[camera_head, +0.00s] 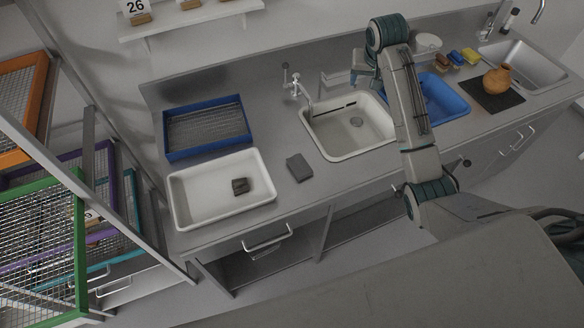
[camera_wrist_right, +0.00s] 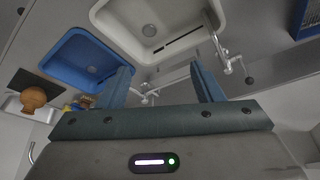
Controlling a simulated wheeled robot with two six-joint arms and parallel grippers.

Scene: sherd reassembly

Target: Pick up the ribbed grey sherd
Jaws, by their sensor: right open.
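A small dark grey-brown piece with what look like ridges, probably the ribbed grey sherd (camera_head: 240,187), lies in the white tray (camera_head: 190,217) at the left of the counter. A flat grey piece (camera_head: 299,168) lies on the bare counter right of that tray; I cannot make out ribs on it. My right gripper (camera_head: 345,79) is above the back of the counter near the sink tap, well away from both pieces. In the right wrist view its two fingers (camera_wrist_right: 163,82) stand apart with nothing between them. My left gripper is not in view.
A blue mesh-bottomed tray (camera_head: 165,138) stands behind the white tray. A sink (camera_head: 340,143) with a tap (camera_head: 297,88) is mid-counter, and a blue basin (camera_head: 440,101) is right of it. An orange jug (camera_head: 497,80) stands on a dark mat. Wire racks (camera_head: 40,240) stand at the left.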

